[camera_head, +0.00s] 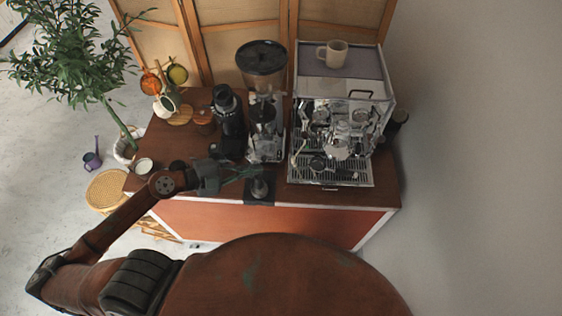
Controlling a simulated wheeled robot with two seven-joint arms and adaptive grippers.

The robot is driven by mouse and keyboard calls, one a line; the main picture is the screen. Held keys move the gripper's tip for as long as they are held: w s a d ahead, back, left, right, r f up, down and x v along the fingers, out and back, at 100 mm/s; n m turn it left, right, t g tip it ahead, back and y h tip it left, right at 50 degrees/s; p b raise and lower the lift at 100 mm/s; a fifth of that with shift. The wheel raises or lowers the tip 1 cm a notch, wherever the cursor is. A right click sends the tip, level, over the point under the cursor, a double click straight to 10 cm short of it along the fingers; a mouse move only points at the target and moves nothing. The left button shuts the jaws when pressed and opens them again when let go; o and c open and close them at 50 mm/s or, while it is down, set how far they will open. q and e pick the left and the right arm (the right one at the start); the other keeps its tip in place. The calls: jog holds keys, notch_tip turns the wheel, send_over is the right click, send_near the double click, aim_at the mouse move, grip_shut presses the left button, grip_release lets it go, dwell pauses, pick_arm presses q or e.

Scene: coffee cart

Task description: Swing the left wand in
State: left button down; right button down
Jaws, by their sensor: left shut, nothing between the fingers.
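The chrome espresso machine (345,85) stands at the right end of the wooden cart top. Its left wand (299,148) seems to be a thin chrome tube at the left of the machine's front, above the drip tray (330,174). It is small among other shiny parts, and its exact angle cannot be told. My left gripper (252,171) reaches in from the left over the cart's front part. It is shut and empty, to the left of the machine and apart from the wand. My right gripper is not in view.
A tall grinder (263,85) and a black grinder (229,118) stand behind my left gripper. A tamper (260,187) stands on a dark mat at the front edge. A beige mug (333,53) sits on the machine. Cups hang at the back left, beside a plant (65,50).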

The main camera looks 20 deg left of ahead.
pick_arm(q)
jog(key=a+f+p+x, duration=0.1)
jog(key=x, duration=0.5)
jog(key=w+f+p+x, duration=0.1)
jog(key=x, duration=0.5)
jog(key=shift+w+f+p, duration=0.2)
jog(key=shift+w+p, duration=0.05)
jog(key=shift+p, duration=0.05)
jog(key=shift+a, duration=0.1)
